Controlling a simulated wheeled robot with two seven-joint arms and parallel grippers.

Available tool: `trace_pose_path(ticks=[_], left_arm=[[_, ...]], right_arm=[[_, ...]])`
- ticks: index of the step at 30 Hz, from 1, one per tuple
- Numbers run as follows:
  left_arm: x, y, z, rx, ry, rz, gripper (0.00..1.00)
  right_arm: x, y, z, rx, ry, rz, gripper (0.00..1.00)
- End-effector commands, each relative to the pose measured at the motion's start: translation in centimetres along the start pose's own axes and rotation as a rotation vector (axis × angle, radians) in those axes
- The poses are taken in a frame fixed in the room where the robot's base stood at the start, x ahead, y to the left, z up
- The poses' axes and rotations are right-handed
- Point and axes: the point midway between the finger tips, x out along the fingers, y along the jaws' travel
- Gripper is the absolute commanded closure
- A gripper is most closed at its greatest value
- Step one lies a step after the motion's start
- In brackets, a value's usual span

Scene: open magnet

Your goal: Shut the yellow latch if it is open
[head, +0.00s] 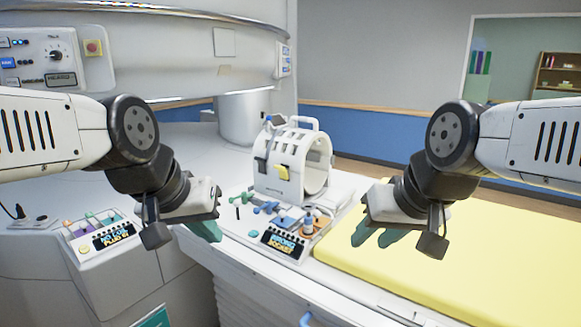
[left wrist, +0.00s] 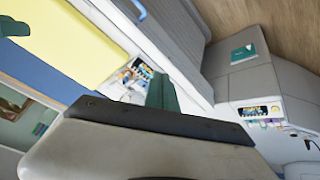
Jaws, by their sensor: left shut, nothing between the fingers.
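The yellow latch (head: 283,173) is on the front of a white ring-shaped coil housing (head: 290,150) in the middle of the head view. It is small there, and I cannot tell for sure whether it stands open or lies shut. My left gripper (head: 208,231) is shut and empty, to the left of the housing and nearer to me, well apart from the latch. Its teal fingers also show in the left wrist view (left wrist: 161,94). My right gripper (head: 374,237) is to the right of the housing, nearer to me, with its teal fingers apart and nothing between them.
Small tools and a labelled tray (head: 284,240) lie in front of the housing. A yellow pad (head: 460,255) fills the right. A side console (head: 100,240) stands at the left. A large white machine (head: 170,50) rises behind.

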Motion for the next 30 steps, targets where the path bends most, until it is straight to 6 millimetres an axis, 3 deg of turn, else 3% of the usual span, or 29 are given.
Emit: trace_pose_path(ticks=[5, 11, 22, 30], left_arm=[[0.4, 0.1, 0.7, 0.022, -0.023, 0.004, 1.00], [3.1, 3.3, -1.7, -0.190, -0.139, 0.116, 1.00], [11.0, 9.4, -9.9, -0.778, -0.380, 0.429, 1.00], [17.5, 9.8, -18.2, -1.268, -0.510, 0.691, 1.00]], right_arm=[[0.0, 0.0, 0.0, 0.000, 0.000, 0.000, 0.64], [0.0, 0.0, 0.0, 0.000, 0.000, 0.000, 0.64], [0.0, 0.0, 0.0, 0.000, 0.000, 0.000, 0.64], [0.0, 0.0, 0.0, 0.000, 0.000, 0.000, 0.64]])
